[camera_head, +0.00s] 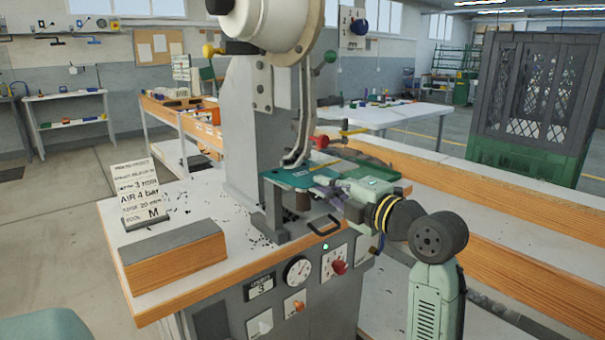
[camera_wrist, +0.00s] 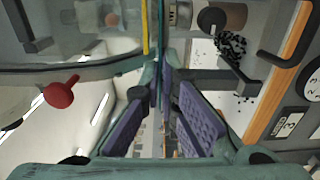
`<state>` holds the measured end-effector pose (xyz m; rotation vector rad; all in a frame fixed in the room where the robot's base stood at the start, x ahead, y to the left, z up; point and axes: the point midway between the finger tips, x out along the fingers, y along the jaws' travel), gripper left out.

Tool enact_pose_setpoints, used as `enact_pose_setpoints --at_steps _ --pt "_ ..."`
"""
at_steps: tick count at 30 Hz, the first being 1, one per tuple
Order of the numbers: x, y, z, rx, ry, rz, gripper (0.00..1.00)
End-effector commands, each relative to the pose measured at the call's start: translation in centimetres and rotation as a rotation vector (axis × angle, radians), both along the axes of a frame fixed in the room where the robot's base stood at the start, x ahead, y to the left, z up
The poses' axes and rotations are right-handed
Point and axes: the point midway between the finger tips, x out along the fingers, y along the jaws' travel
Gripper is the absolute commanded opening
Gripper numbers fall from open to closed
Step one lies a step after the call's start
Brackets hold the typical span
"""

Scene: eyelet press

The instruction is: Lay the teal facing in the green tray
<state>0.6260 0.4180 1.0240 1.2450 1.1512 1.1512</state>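The teal facing (camera_head: 292,177) is a thin, flat sheet, roughly level at the press's working point, under the curved guide and above the lower post. In the wrist view it is edge-on, a narrow teal strip (camera_wrist: 158,72) running away from me. My gripper (camera_head: 328,197) is at its right front edge. In the wrist view my fingers, with purple pads, come together at the strip (camera_wrist: 161,92), one on each side, and appear closed on its near edge. The exact contact is hard to see.
The eyelet press (camera_head: 240,140) stands close behind the facing. A red knob (camera_wrist: 60,93) and a yellow rod (camera_wrist: 145,28) are near my fingers. A wood-sided block (camera_head: 175,254) and a sign (camera_head: 138,192) stand on the left. A green-based crate (camera_head: 522,167) stands at right.

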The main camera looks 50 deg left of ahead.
Motion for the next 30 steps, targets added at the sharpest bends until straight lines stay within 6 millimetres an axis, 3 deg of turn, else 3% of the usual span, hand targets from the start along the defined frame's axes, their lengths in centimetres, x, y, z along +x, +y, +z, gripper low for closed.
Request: enact_pose_setpoints --at_steps 22,30 --pt "0.0 -0.1 0.3 0.001 0.000 -0.001 0.00" --pt "-0.1 -1.7 0.2 0.002 0.000 -0.002 0.00"
